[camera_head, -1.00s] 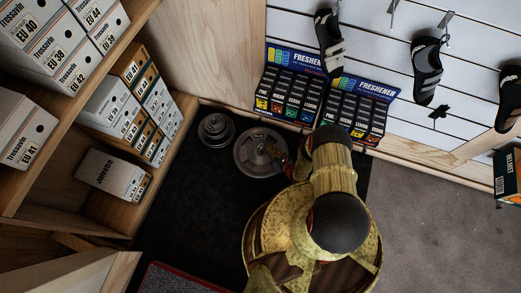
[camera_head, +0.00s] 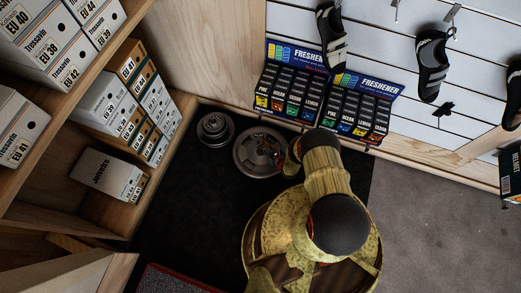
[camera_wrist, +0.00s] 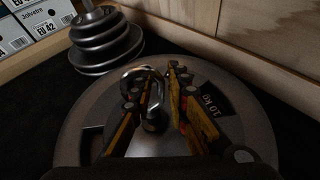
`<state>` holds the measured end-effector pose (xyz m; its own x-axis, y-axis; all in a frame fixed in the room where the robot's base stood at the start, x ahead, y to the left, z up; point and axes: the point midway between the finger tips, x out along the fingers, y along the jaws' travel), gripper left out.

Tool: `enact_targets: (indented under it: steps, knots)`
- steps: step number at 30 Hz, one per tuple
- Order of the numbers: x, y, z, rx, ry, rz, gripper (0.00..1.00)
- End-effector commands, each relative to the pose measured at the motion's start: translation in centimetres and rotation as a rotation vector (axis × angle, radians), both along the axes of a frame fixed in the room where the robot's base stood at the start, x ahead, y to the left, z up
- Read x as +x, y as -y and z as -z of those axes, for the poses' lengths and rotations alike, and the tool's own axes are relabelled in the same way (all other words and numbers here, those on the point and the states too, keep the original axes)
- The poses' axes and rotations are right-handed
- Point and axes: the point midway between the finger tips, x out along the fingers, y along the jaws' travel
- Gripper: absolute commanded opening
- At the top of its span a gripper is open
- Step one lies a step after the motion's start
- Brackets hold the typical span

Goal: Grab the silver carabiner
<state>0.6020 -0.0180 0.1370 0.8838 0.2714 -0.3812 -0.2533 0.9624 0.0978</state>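The silver carabiner (camera_wrist: 145,82) shows in the wrist view as a shiny metal loop above a round grey weight plate (camera_wrist: 75,130). It is at and between the yellow and black fingers of my gripper (camera_wrist: 160,80), nearer the left finger. The fingers stand apart with a gap between them, and I see no clear grip on the carabiner. The left finger partly covers its lower part. In the head view my gripper (camera_head: 277,158) is over the right side of the plate (camera_head: 244,163), and the carabiner is too small to make out clearly.
A stacked dark weight (camera_head: 215,129) stands left of the plate, with wooden shelves of shoe boxes (camera_head: 110,175) beyond. Freshener displays (camera_head: 290,95) stand behind along the wall. The black mat (camera_head: 185,215) is clear in front of the plate.

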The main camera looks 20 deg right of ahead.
Motion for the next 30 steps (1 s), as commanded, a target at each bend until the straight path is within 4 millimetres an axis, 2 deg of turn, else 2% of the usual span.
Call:
enact_targets:
  steps: [2,10,30]
  knots:
    - [-0.02,0.01,-0.06,0.0,0.0,0.0,0.16]
    - [-0.04,0.02,-0.06,0.0,0.0,0.0,0.0]
    - [-0.02,0.03,-0.13,0.0,0.0,0.0,0.0]
